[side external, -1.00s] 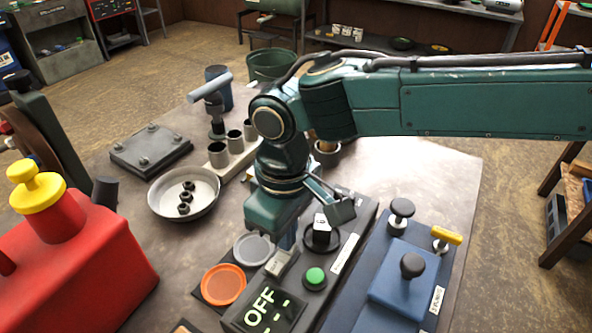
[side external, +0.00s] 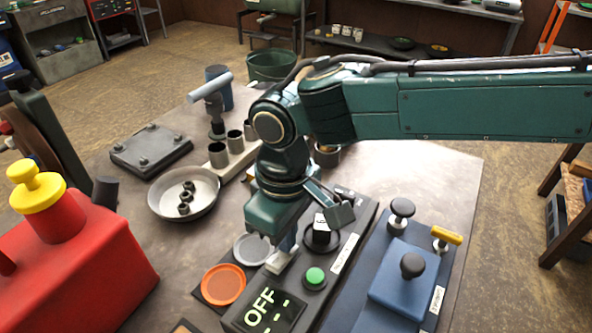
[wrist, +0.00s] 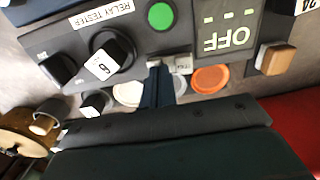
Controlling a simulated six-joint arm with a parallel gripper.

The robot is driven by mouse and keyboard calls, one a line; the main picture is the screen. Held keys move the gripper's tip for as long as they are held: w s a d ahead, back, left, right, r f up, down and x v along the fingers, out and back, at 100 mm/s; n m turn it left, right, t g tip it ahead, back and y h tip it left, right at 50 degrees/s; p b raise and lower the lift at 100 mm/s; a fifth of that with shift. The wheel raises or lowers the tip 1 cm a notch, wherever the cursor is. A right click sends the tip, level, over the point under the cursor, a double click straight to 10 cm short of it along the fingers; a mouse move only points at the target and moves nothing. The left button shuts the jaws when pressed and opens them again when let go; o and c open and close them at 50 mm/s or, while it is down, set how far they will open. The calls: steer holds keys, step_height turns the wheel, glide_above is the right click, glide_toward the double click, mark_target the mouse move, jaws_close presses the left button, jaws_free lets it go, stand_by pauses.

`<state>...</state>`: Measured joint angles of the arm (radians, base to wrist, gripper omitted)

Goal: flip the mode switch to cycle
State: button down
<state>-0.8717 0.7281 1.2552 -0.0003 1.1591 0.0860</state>
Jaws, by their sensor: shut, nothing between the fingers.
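The relay tester (side external: 310,283) is a dark box on the bench. Its display (side external: 262,306) reads OFF. A small pale switch (side external: 279,262) sits between the green button and the grey disc, with a small label beside it in the wrist view (wrist: 183,64) that I cannot read in full. My gripper (side external: 286,245) points down with its fingers shut and empty, right at the switch. In the wrist view the shut fingertips (wrist: 156,72) meet the pale switch part and hide some of it. I cannot tell which position the switch is in.
A green button (side external: 315,276) and a black knob with a white face (side external: 321,231) stand close by on the tester. A grey disc (side external: 251,248) and an orange disc (side external: 224,284) lie beside it. A blue box with knobs (side external: 398,285) is to the right.

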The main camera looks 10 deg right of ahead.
step_height(320, 180, up, 7)
stand_by(1.0)
steer(key=shift+f, duration=0.1)
steer(key=d+r+m+t, duration=0.1)
steer(key=d+r, duration=0.3)
steer(key=d, duration=0.4)
steer(key=s+d+r+m+t+y, duration=0.1)
steer(key=d+r+m, duration=0.15)
steer(key=d, duration=0.65)
steer(key=d+r+m, duration=0.1)
steer(key=d+r, duration=0.4)
steer(key=d, duration=0.3)
steer(key=s+d+f+m+t, duration=0.1)
steer(key=s+d+f+m, duration=0.1)
steer(key=s+d, duration=0.6)
steer(key=s+d+f+m+t+h, duration=0.1)
steer(key=s+d+f+m+t, duration=0.1)
steer(key=s+d, duration=0.7)
steer(key=shift+s+d+f+t, duration=0.25)
steer(key=shift+d+f+t, duration=0.05)
steer(key=shift+d+f, duration=0.35)
steer(key=c, duration=2.1)
jaws_free()
steer(key=shift+m, duration=0.25)
